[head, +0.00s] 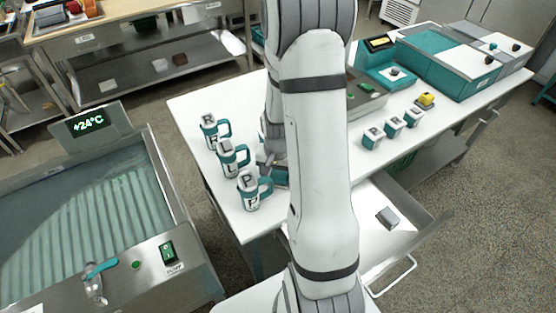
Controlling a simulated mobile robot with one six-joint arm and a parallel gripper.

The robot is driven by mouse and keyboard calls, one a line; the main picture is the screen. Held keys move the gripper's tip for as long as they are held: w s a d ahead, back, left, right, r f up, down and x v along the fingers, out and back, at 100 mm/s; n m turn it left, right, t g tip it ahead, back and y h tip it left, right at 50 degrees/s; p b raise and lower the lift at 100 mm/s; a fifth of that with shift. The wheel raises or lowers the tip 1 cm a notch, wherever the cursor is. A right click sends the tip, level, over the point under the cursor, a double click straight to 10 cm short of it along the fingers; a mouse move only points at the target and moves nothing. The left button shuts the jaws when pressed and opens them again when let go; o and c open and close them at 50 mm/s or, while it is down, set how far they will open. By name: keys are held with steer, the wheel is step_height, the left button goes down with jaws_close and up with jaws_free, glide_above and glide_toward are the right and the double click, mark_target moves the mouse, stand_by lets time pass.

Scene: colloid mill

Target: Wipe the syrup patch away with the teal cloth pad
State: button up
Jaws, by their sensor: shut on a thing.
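My gripper (268,161) is low over the white table, left of my arm and mostly hidden behind it. It is shut on the teal cloth pad (281,178), of which only a small teal part shows at the table top beside the mugs. I cannot tell whether the pad touches the table. The syrup patch is not visible; my arm hides the middle of the table.
Several teal-handled lettered mugs (250,192) stand close left of my gripper. Small lettered blocks (393,127) and a yellow item (425,100) stand right of my arm. An open drawer (408,240) holds a grey block (388,217). A water bath (85,215) stands left.

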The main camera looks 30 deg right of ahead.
steer(key=shift+r+p, duration=2.55)
steer(key=shift+r, duration=1.55)
